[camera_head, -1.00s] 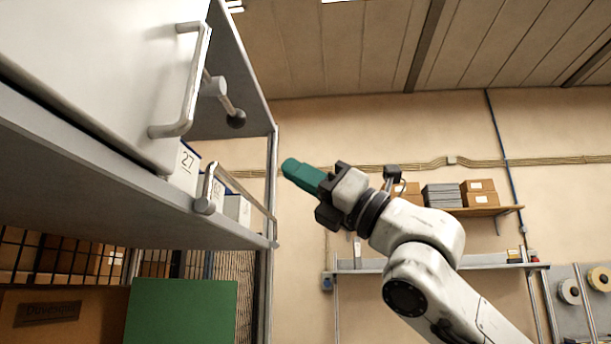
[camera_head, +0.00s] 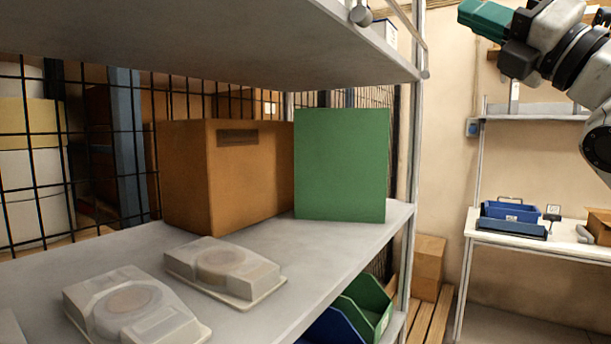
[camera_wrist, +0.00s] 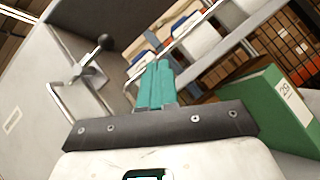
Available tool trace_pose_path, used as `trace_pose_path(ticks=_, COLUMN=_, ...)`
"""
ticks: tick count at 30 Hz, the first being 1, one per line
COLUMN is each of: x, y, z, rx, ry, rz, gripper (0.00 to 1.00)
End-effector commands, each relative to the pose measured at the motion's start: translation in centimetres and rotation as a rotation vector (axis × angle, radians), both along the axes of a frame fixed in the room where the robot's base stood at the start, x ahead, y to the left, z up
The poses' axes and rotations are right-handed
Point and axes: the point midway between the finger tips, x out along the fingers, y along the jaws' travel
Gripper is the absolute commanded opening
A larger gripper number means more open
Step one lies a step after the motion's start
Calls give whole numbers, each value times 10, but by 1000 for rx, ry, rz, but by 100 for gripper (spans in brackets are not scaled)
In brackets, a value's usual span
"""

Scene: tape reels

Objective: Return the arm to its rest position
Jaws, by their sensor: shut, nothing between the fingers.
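My gripper (camera_head: 484,18) is at the top right of the head view, with teal fingers pointing left. It is raised in the air to the right of the metal shelf unit. In the wrist view my gripper's teal fingers (camera_wrist: 157,86) are together with nothing between them. My white arm enters from the right edge of the head view; its lower links are out of view.
The shelf (camera_head: 345,241) holds a brown box (camera_head: 225,180), a green box (camera_head: 341,165) and clear reel cases (camera_head: 222,265). The wrist view shows a door handle and lever (camera_wrist: 92,56) near my gripper. A workbench (camera_head: 540,247) stands right.

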Motion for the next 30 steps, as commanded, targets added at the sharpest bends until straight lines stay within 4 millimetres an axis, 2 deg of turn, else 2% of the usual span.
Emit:
trace_pose_path(ticks=1, x=11, y=-6, z=-26, rx=83, ry=78, rz=26, gripper=0)
trace_pose_path(ticks=5, x=34, y=-21, z=-88, rx=291, ry=283, rz=73, gripper=0)
trace_pose_path(ticks=8, x=49, y=-29, z=-144, rx=455, ry=444, rz=99, gripper=0)
trace_pose_path(ticks=9, x=54, y=-31, z=-168, rx=521, ry=510, rz=107, gripper=0)
trace_pose_path(ticks=11, x=59, y=-33, z=-206, rx=621, ry=610, rz=114, gripper=0)
trace_pose_path(ticks=16, x=63, y=-34, z=-321, rx=910, ry=894, rz=103, gripper=0)
trace_pose_path(ticks=20, x=50, y=-29, z=-410, rx=1124, ry=1098, rz=58, gripper=0)
trace_pose_path(ticks=21, x=43, y=-27, z=-437, rx=1187, ry=1157, rz=37, gripper=0)
trace_pose_path(ticks=23, x=31, y=-24, z=-476, rx=1281, ry=1242, rz=1, gripper=0)
trace_pose_path(ticks=24, x=21, y=-22, z=-503, rx=1344, ry=1297, rz=-30, gripper=0)
trace_pose_path(ticks=26, x=3, y=-19, z=-541, rx=1435, ry=1376, rz=-83, gripper=0)
trace_pose_path(ticks=30, x=-47, y=-12, z=-623, rx=1639, ry=1537, rz=-240, gripper=0)
